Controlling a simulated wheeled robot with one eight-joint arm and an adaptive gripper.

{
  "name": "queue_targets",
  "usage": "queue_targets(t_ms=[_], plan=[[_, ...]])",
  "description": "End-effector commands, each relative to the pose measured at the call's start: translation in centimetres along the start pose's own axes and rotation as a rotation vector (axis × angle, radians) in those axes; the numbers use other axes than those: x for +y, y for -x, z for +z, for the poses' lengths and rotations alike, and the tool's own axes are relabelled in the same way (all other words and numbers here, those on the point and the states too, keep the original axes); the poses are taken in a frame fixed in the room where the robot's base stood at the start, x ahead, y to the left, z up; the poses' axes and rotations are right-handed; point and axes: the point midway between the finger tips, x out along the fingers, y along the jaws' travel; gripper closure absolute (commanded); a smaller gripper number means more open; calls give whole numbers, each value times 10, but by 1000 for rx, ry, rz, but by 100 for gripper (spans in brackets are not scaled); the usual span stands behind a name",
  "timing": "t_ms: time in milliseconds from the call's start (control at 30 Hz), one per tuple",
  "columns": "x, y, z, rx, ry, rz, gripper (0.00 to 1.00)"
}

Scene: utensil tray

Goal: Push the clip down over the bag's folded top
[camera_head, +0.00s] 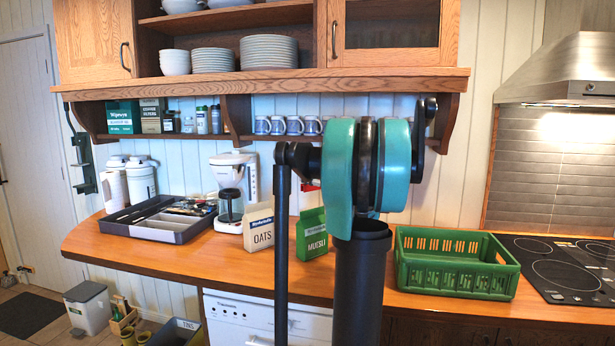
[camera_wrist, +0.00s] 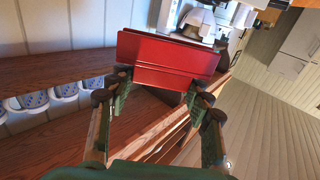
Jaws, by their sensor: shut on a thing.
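My gripper (camera_wrist: 162,80) is shut on a red clip (camera_wrist: 168,54) in the wrist view, with a dark fingertip at each side. In the head view my arm hides the gripper, and only a small red piece of the clip (camera_head: 308,188) shows beside it. A green muesli bag (camera_head: 311,236) stands upright on the counter below that red piece, apart from it in the picture. A white and tan oats bag (camera_head: 258,230) stands just left of it. Neither bag can be made out in the wrist view, so I cannot tell how the clip lines up with a bag top.
A grey utensil tray (camera_head: 122,226) and a white coffee maker (camera_head: 234,172) stand left of the bags. A green crate (camera_head: 455,285) and a black hob (camera_head: 572,268) are at the right. A shelf with mugs (camera_head: 262,126) hangs above the wooden counter (camera_head: 140,252).

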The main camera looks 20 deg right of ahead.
Motion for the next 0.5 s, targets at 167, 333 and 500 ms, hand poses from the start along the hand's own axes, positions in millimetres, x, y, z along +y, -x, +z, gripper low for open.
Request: queue_targets(t_ms=[167,333,500], plan=[[0,0,0,0,0,0,66],[0,1,0,0,0,0,66],[0,2,5,0,0,0,66]])
